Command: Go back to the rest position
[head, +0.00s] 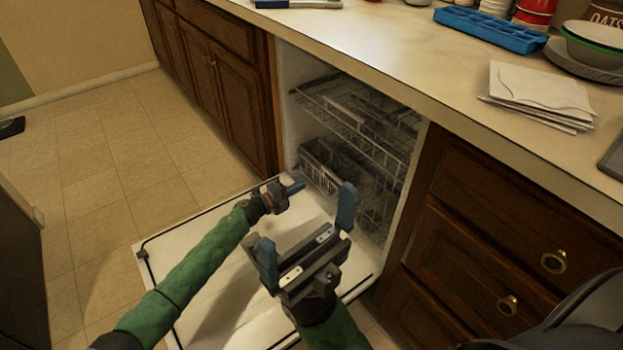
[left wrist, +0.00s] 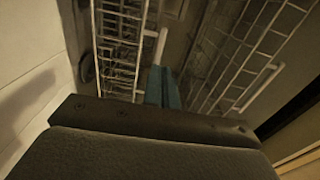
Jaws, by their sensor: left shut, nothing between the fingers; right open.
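My left gripper (head: 296,188) is over the lowered dishwasher door, near the front of the dishwasher opening. Its blue fingers are together with nothing between them. The left wrist view shows the shut fingers (left wrist: 162,86) pointing toward the white racks. My right gripper (head: 308,232) is lower and nearer in the head view, above the right part of the door. Its two blue fingers stand wide apart and nothing is between them.
The dishwasher door (head: 215,292) lies open, low over the tiled floor (head: 100,180). The racks (head: 350,125) are inside the dishwasher. The counter (head: 420,65) above holds papers (head: 540,90) and a blue ice tray (head: 490,28). Wooden drawers (head: 480,250) are at right.

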